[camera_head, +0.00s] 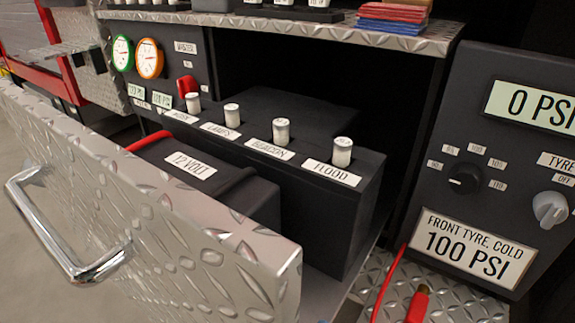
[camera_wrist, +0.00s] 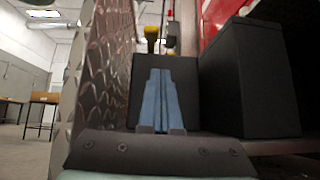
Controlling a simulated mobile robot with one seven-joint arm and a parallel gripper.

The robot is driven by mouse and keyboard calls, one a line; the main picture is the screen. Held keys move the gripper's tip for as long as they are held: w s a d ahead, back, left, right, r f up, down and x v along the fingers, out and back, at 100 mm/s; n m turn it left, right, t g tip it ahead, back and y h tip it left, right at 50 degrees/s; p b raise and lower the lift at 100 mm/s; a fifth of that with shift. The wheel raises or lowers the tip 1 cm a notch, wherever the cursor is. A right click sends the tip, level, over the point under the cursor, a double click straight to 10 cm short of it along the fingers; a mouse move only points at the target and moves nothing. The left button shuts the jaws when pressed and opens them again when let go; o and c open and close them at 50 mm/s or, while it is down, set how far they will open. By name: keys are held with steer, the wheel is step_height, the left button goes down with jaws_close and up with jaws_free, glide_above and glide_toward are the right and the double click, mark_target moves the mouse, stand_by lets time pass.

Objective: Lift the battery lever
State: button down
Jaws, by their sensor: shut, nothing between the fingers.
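A red lever (camera_head: 187,86) sits on a dark panel below a label that seems to read MASTER, behind the switch box at the upper left in the head view. I take it as the battery lever. A black battery marked 12 VOLT (camera_head: 190,164) stands behind the tread-plate drawer front (camera_head: 150,200). In the wrist view my gripper (camera_wrist: 160,75) shows blue fingers pressed together with nothing between them. A dark box (camera_wrist: 120,88), possibly the battery, is beyond the fingers. My gripper is not visible in the head view. The red lever is not clearly seen in the wrist view.
A black switch box (camera_head: 325,205) with several white knobs stands beside the battery; a dark box (camera_wrist: 245,80) is right of my fingers. The drawer front (camera_wrist: 98,75) rises close on the left. A pressure panel (camera_head: 500,160) is at the right.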

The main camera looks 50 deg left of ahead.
steer(key=shift+s+d+f+n+g+h, duration=0.1)
steer(key=shift+s+f+n+g+h, duration=0.2)
steer(key=shift+s+f+n+g, duration=0.35)
steer(key=shift+f, duration=0.1)
steer(key=d+r+x, duration=0.2)
steer(key=x, duration=1.1)
steer(key=shift+w, duration=0.25)
steer(key=shift+m+t+p, duration=0.25)
steer(key=shift+p, duration=0.05)
